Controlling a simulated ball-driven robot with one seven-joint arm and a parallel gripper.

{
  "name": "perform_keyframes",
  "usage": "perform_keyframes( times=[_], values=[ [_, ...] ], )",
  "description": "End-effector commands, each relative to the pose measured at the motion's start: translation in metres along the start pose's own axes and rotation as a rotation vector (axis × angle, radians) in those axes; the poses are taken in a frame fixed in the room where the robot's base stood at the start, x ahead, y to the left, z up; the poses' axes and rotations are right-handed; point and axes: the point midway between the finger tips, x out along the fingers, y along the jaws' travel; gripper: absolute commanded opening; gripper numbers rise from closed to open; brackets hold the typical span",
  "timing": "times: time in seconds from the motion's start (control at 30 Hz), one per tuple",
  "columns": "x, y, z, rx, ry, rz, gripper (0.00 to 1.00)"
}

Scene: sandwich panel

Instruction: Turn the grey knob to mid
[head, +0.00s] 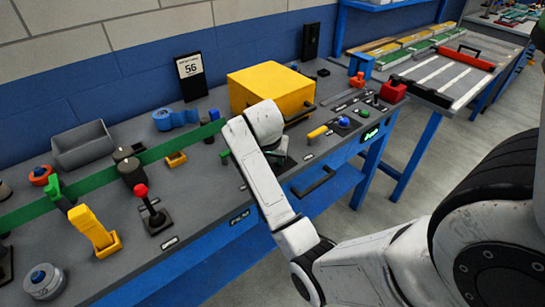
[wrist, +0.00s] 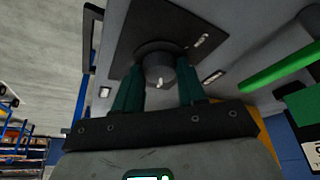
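The grey knob (wrist: 159,68) shows in the wrist view, round, on a dark square plate (wrist: 125,38). A small pale mark sits on its face near the lower edge. My gripper (wrist: 160,88) has its two dark green fingers on either side of the knob, and they appear to press against its sides. In the head view my gripper (head: 279,152) is low over the bench, right of the middle, mostly hidden by my white arm. The knob is hidden there. The small labels around the plate are too small to read.
A yellow box (head: 268,86) stands just behind my gripper. A green bar (head: 92,180) crosses the bench on the left. A red-topped joystick (head: 151,212) and a yellow lever (head: 93,231) stand at the front left. A yellow-handled lever (head: 318,132) is to the right.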

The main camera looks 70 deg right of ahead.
Motion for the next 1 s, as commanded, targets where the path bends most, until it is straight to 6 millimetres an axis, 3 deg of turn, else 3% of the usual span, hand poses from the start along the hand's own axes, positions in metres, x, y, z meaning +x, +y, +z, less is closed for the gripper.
perform_keyframes(
  times=[0.3, 0.67, 1.0],
  values=[
    [-0.0002, 0.0, -0.0001, 0.0, 0.0, 0.0, 0.09],
    [-0.0035, 0.0006, -0.0013, -0.055, 0.0, -0.022, 0.09],
    [-0.0071, 0.0026, -0.0029, -0.283, -0.001, -0.117, 0.09]
  ],
)
